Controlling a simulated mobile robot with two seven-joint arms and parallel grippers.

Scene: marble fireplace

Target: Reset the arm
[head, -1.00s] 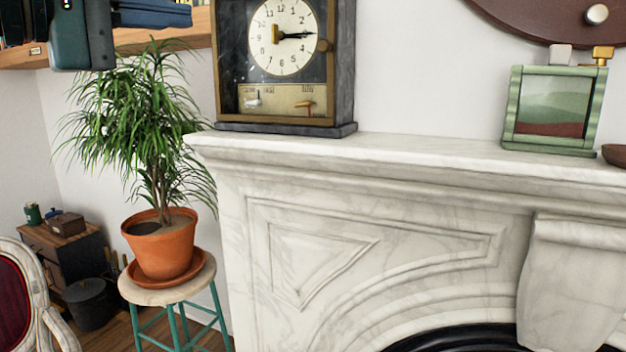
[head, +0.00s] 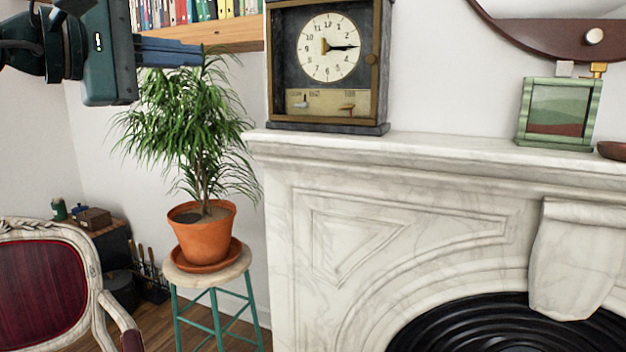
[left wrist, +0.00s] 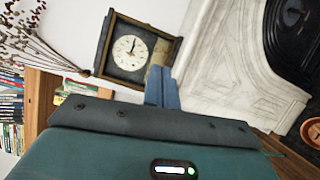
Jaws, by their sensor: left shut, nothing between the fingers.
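My left gripper (head: 198,52) comes in from the upper left of the head view, its blue fingers together and pointing right. It is in the air in front of the shelf and above the plant, with nothing in it. In the left wrist view its blue fingers (left wrist: 162,88) are also together, with the clock (left wrist: 130,50) and the mantel behind them. My right gripper is in neither view.
A clock (head: 328,62) and a green frame (head: 556,112) stand on the marble mantel (head: 430,150). A potted plant (head: 202,238) sits on a stool (head: 222,280). A red chair (head: 42,290) is at lower left. A bookshelf (head: 210,36) is behind.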

